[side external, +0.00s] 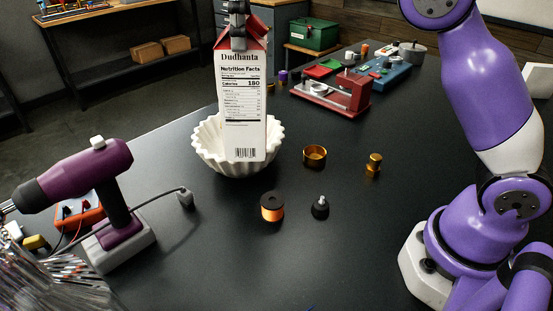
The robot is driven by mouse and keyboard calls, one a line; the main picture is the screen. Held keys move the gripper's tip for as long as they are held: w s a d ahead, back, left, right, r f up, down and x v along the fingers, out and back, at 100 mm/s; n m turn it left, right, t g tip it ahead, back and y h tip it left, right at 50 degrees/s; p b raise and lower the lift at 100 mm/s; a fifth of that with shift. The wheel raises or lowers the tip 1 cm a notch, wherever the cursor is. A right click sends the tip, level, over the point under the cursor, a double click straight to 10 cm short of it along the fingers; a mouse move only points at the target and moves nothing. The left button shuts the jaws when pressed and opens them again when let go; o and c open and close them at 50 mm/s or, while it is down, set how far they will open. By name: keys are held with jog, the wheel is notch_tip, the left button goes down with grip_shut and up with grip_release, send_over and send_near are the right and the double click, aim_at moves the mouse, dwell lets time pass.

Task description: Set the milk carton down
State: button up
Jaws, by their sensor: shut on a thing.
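The milk carton (242,110) is upright, white with a red gabled top and a nutrition label facing the camera. My gripper (238,40) is shut on the carton's top, at the upper edge of the side external view. The carton overlaps a white fluted bowl (208,150) in the picture and hides part of it. I cannot tell whether the carton touches the bowl or the table.
A purple drill (75,180) stands at the left on the black table (330,240). Small parts lie right of the bowl: a brass ring (315,156), a brass knob (373,163), an orange-black spool (271,206) and a black knob (320,207). A red fixture (335,92) stands behind.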

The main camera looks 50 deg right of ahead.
jog(key=s+a+f, duration=0.2)
jog(key=a, duration=0.5)
jog(key=s+a+f, duration=0.2)
jog(key=a, duration=0.6)
notch_tip(320, 180, down, 7)
jog(key=shift+d, duration=0.15)
jog(key=shift+f, duration=0.5)
jog(key=o, duration=1.3)
jog(key=shift+c, duration=0.2)
jog(key=shift+f, duration=0.1)
